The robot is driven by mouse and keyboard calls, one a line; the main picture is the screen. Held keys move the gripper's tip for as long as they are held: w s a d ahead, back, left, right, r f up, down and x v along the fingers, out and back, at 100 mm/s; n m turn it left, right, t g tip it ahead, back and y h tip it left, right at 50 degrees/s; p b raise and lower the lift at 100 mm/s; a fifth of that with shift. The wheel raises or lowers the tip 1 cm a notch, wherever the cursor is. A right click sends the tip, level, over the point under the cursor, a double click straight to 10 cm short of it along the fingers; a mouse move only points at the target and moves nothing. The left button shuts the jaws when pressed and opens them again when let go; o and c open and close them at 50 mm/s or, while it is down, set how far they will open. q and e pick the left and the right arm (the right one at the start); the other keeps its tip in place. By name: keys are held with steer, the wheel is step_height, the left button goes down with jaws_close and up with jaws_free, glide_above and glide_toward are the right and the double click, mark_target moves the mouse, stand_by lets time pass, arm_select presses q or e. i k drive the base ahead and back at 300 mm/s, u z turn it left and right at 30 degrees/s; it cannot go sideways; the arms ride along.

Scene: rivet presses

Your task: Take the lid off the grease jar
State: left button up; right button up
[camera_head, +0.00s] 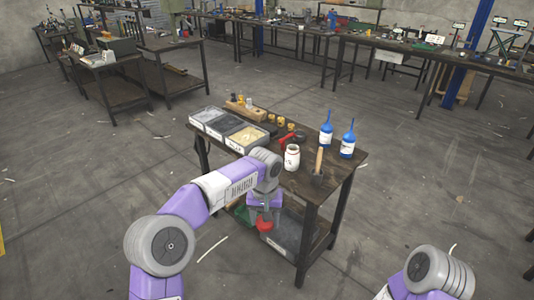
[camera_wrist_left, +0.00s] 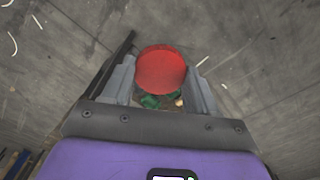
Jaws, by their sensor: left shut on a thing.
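The grease jar (camera_head: 292,158) is white with a label and stands upright on the dark workbench, its top without a lid. A red lid (camera_head: 264,224) is in my left gripper (camera_head: 264,217), in front of the bench's front edge and below its top. In the left wrist view the round red lid (camera_wrist_left: 161,72) sits between the two grey fingers of the left gripper (camera_wrist_left: 160,85). The left gripper is shut on it, apart from the jar. My right gripper is not in view; only part of that arm shows at the lower right.
The workbench (camera_head: 335,168) holds two blue bottles (camera_head: 326,134) (camera_head: 348,144), a wooden-handled tool (camera_head: 319,160), a red-and-black tool (camera_head: 293,138), and several bins (camera_head: 245,138) at the left. Other tables stand behind. The floor in front is open.

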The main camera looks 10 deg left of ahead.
mark_target(292, 155)
steer(key=z, duration=0.65)
steer(key=k, duration=0.15)
steer(key=u, duration=1.05)
steer(key=i, duration=1.15)
steer(key=z, duration=1.25)
steer(key=i, duration=0.95)
steer(key=z, duration=0.2)
